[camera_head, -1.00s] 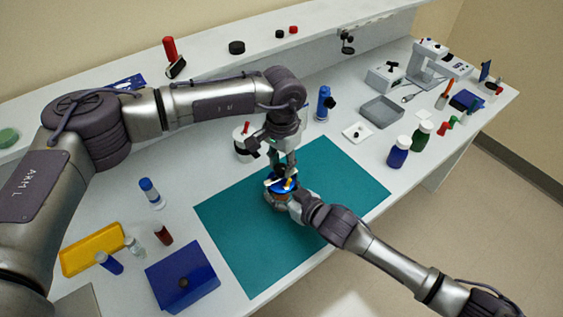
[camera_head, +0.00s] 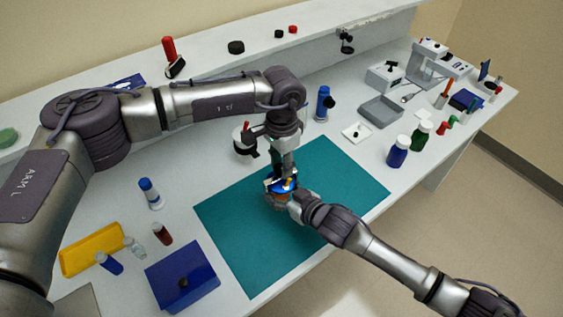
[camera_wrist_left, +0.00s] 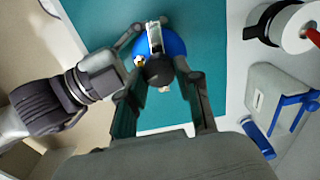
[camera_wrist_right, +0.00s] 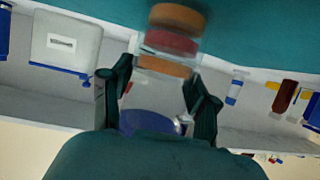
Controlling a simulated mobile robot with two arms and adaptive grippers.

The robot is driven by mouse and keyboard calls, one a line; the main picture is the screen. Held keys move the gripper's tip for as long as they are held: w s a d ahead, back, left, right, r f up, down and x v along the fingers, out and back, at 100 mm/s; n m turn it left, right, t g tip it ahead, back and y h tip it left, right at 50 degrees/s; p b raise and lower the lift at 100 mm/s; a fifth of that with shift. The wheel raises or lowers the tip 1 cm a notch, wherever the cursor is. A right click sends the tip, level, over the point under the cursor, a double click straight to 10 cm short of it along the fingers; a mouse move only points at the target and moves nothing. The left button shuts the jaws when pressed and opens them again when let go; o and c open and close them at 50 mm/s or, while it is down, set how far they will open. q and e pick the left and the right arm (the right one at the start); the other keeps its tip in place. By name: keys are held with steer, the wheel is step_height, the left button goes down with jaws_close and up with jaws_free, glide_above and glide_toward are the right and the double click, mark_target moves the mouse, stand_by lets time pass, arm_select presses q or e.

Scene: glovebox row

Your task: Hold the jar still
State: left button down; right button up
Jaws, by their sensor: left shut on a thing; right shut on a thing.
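The jar (camera_head: 282,197) stands on the teal mat (camera_head: 330,180), mostly hidden by my grippers. In the right wrist view the jar (camera_wrist_right: 168,43) shows orange and red bands between my right gripper's fingers. Its round blue lid (camera_wrist_left: 172,45) shows in the left wrist view, with a dark knob-like part (camera_wrist_left: 158,70) over it. My left gripper (camera_head: 286,178) comes down from above and is shut at the lid; its exact contact is hard to see. My right gripper (camera_head: 285,200) reaches in from the front right and is shut around the jar's side.
A blue box (camera_head: 182,275), a yellow tray (camera_head: 92,248) and small vials are at the front left. A blue bottle (camera_head: 398,152), a green bottle (camera_head: 421,136) and a grey tray (camera_head: 381,111) are to the right. Most of the mat is clear.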

arm_select(q)
steer(key=c, duration=0.8)
jaws_free()
steer(key=shift+r, duration=0.1)
step_height(320, 180, up, 12)
steer(key=shift+f, duration=0.1)
